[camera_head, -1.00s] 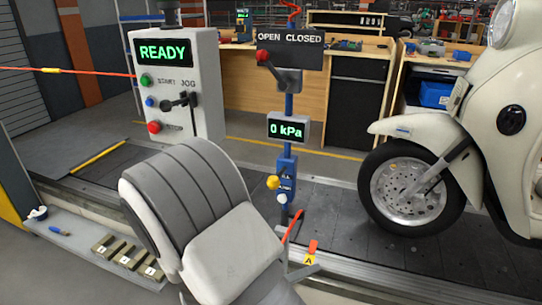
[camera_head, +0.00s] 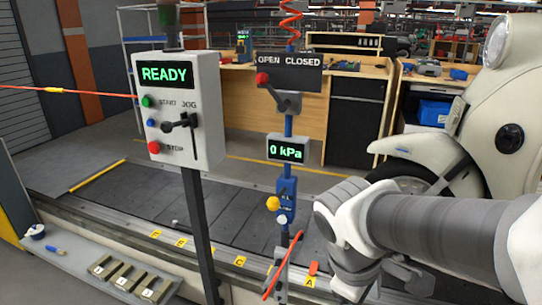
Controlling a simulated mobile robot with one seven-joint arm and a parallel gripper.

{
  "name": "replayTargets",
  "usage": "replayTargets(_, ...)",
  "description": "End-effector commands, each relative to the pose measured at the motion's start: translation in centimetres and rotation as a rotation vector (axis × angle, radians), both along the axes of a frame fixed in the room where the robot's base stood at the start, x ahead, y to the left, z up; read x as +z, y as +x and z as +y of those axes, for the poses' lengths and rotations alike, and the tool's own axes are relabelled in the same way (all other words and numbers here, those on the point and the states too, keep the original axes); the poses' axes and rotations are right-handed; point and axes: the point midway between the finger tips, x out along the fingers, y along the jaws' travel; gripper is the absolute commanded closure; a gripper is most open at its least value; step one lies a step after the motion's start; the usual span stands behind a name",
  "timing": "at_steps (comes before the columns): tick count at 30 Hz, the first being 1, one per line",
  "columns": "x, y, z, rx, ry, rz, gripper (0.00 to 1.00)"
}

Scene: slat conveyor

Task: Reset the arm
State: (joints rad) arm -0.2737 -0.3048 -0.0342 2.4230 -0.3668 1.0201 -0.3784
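My arm (camera_head: 430,225) reaches in from the right edge in the head view, and its wrist bends down at the lower right centre. Grey parts at my arm's end (camera_head: 405,275) show near the bottom edge. I cannot make out the fingertips or whether they hold anything. The control box (camera_head: 178,110) reads READY, with green, blue and red buttons and a dark lever. The gauge (camera_head: 288,149) reads 0 kPa. Above it, the OPEN CLOSED plate (camera_head: 289,74) has a red-knobbed lever (camera_head: 278,95), with the knob at the left under OPEN.
A cream scooter (camera_head: 510,130) stands at the right behind my arm. The slat conveyor (camera_head: 130,205) has yellow letter tags (camera_head: 239,262) along its near edge. A ledge (camera_head: 80,268) with numbered blocks (camera_head: 128,278) is at lower left. A red-orange stick (camera_head: 283,262) is just left of my wrist.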

Motion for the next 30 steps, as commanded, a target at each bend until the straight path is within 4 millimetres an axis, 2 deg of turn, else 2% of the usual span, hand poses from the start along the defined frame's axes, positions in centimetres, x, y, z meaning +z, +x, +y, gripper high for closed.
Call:
replayTargets(6, 3.5, -1.3, 0.3, -0.374, 0.246, -0.251, 0.20)
replayTargets(14, 7.0, -2.3, 0.8, -0.704, 0.494, -0.477, 0.20)
replayTargets(15, 8.2, -2.4, 0.9, -0.732, 0.516, -0.493, 0.20)
replayTargets(23, 14.3, -2.3, 0.9, -0.717, 0.504, -0.479, 0.20)
replayTargets(30, 20.5, -2.3, 0.9, -0.714, 0.503, -0.478, 0.20)
